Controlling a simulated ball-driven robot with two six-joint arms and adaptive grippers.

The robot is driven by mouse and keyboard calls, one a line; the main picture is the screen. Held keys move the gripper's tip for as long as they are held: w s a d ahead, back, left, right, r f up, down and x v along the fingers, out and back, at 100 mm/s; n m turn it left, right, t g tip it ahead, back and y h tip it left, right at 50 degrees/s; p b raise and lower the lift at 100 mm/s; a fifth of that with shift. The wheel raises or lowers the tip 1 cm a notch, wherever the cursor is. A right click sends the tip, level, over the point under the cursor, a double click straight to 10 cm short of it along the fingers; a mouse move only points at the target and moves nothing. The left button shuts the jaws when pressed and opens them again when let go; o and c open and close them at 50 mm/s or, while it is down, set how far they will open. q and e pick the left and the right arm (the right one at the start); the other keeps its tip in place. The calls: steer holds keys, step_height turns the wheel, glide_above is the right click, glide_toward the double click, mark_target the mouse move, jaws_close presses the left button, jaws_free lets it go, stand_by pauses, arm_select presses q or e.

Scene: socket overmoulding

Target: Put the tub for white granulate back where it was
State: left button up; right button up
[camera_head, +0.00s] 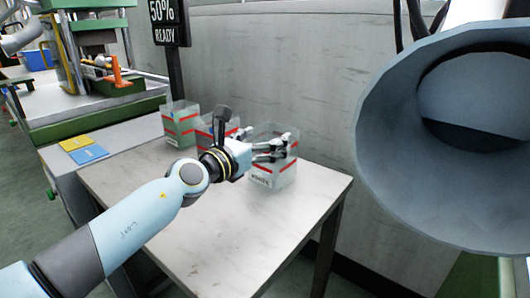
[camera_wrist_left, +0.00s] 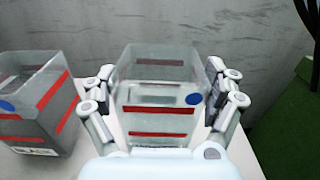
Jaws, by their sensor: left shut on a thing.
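The clear tub with red stripes and a white label (camera_head: 275,178) is at the right end of the row on the pale table; I take it for the white granulate tub, though its label is too small to read surely. My left gripper (camera_head: 284,146) is shut on this tub, fingers on two opposite sides. In the left wrist view the tub (camera_wrist_left: 155,122) is upright between the fingers (camera_wrist_left: 162,88) and looks empty, with a blue dot on its wall. I cannot tell whether its base touches the table. My right gripper is out of view.
A second tub with red stripes (camera_wrist_left: 35,110) stands left of the held one, partly hidden by my wrist in the head view. A third tub (camera_head: 180,125) stands farther left. Blue and yellow cards (camera_head: 90,154) lie left. The table (camera_head: 235,225) is clear in front; a wall is behind.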

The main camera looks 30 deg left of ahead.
arm_select(q)
steer(key=shift+f, duration=0.45)
steer(key=o, duration=1.4)
steer(key=shift+o, duration=0.3)
steer(key=shift+r, duration=0.1)
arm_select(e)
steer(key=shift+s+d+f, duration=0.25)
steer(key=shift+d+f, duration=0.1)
